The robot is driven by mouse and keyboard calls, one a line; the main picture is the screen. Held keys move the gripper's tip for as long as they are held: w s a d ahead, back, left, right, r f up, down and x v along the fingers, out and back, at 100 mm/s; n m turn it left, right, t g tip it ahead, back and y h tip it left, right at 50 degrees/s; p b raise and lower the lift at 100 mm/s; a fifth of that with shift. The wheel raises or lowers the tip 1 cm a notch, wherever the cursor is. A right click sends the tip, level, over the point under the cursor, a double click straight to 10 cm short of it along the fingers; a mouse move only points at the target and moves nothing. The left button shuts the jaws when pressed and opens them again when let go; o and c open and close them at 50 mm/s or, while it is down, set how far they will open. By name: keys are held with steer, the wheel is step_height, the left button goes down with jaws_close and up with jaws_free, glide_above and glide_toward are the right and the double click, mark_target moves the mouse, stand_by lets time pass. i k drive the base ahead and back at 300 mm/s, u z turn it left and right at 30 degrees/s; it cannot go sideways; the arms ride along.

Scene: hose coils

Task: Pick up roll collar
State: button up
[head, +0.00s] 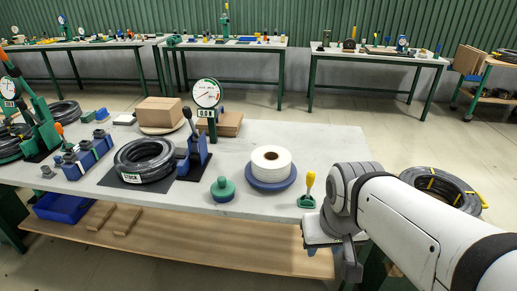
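A white roll (271,159) lies flat on a round blue base (271,184) near the front right of the grey table. A green round piece with a raised knob-like top (223,188) stands to its left, apart from it. I cannot tell for sure which piece is the roll collar. My arm reaches in from the right, and my gripper (350,266) hangs at the table's front right corner, to the right of these pieces and apart from them. Its fingers are not clear, so I cannot tell whether it is open.
On the grey table (330,150) a yellow-handled green tool (307,189) stands near my arm. A black hose coil (146,159), a dial gauge (206,94) and cardboard boxes (158,111) stand to the left. Another hose coil (442,188) is right, behind my arm. The table's back right is clear.

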mark_target(222, 188)
steer(key=u, duration=0.15)
steer(key=i, duration=1)
steer(key=u, duration=1.3)
steer(key=k, duration=1.15)
steer(key=z, duration=0.75)
steer(key=i, duration=1)
steer(key=z, duration=0.05)
